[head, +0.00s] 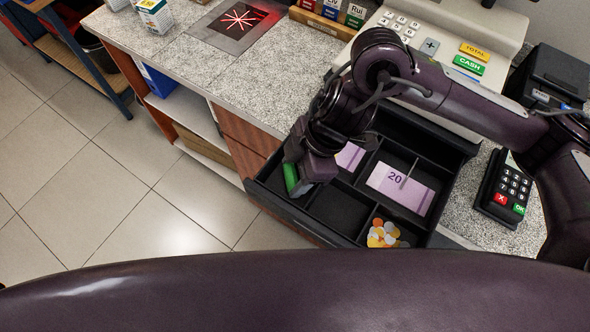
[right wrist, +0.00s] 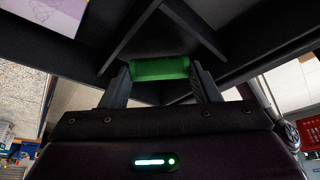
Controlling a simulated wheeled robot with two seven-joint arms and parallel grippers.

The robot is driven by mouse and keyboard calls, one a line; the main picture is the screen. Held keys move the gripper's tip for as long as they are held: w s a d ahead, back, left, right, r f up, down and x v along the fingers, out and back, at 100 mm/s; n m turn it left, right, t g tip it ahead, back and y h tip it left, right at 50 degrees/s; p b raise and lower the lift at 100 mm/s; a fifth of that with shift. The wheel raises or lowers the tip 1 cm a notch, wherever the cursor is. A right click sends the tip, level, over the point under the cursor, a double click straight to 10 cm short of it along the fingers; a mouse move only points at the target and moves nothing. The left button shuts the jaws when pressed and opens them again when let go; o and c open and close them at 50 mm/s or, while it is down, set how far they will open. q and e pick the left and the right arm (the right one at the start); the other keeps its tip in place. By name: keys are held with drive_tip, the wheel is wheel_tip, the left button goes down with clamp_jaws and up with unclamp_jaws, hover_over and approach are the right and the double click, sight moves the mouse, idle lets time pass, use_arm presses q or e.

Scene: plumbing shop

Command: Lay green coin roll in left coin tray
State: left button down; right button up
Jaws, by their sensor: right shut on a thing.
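The green coin roll (head: 291,179) is at the left front compartment of the open cash drawer, the left coin tray (head: 275,181). My right gripper (head: 303,172) reaches down over this tray from above and is shut on the roll. In the right wrist view the roll (right wrist: 160,68) lies crosswise between the two fingertips (right wrist: 162,82), with black drawer walls and dividers close around it. I cannot tell whether the roll touches the tray floor. My left gripper is not in view.
The middle front compartment (head: 340,210) looks empty. Loose coins (head: 383,234) lie in the right front one. Purple notes (head: 402,187) lie behind. The register (head: 440,45) stands above the drawer, a card terminal (head: 507,188) to its right. The speckled counter (head: 190,62) is mostly clear at left.

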drive_tip(key=shift+f, duration=0.3)
drive_tip(key=shift+f+b, duration=0.3)
drive_tip(key=shift+f, duration=0.35)
drive_tip(key=o, duration=0.8)
drive_tip(key=shift+r, duration=0.3)
drive_tip(key=s+p+v, duration=0.1)
drive_tip(key=v, duration=1.1)
drive_tip(key=shift+w+r, duration=0.4)
drive_tip(key=shift+w, duration=0.05)
